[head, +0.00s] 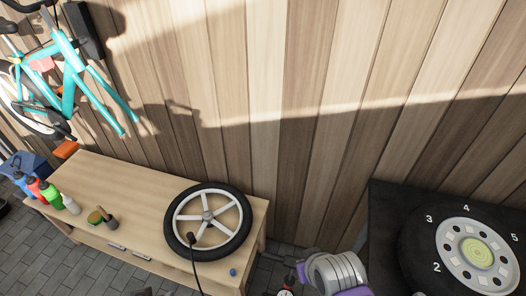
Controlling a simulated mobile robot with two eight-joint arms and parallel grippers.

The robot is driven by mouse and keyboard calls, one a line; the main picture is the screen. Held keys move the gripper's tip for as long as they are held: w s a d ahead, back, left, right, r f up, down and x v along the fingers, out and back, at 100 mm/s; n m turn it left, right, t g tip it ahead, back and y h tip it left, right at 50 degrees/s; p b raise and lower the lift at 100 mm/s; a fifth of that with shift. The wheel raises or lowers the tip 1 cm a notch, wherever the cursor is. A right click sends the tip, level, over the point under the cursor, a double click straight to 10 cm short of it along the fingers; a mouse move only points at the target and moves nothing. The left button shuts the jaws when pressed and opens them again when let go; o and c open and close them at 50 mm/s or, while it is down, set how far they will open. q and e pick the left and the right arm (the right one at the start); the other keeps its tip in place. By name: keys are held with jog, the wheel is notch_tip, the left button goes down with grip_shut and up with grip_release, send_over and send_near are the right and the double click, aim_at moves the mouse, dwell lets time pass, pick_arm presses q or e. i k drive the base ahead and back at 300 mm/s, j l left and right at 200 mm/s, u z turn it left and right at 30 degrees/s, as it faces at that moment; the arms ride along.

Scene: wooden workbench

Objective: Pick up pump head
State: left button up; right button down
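A small black pump head (191,238) sits at the lower left part of the wheel (240,231), over its rim and tyre. A thin black hose (196,272) runs down from it and leaves the bottom edge. I cannot tell whether the head is fixed to the valve or just resting there. What looks like the pump, with a round white gauge (285,293), is partly in view at the bottom. A silver and purple link of my arm shows beside it. Neither gripper can be made out.
The wheel lies flat at the right of the wooden bench (150,190). Several bottles (50,194) and a brush (100,216) stand at its left. A teal bicycle (75,70) hangs on the wall. A numbered wheel (470,252) is at right. The bench middle is clear.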

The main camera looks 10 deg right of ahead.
aim_at(190, 236)
jog(key=k+j, duration=1.6)
jog(key=k, duration=0.1)
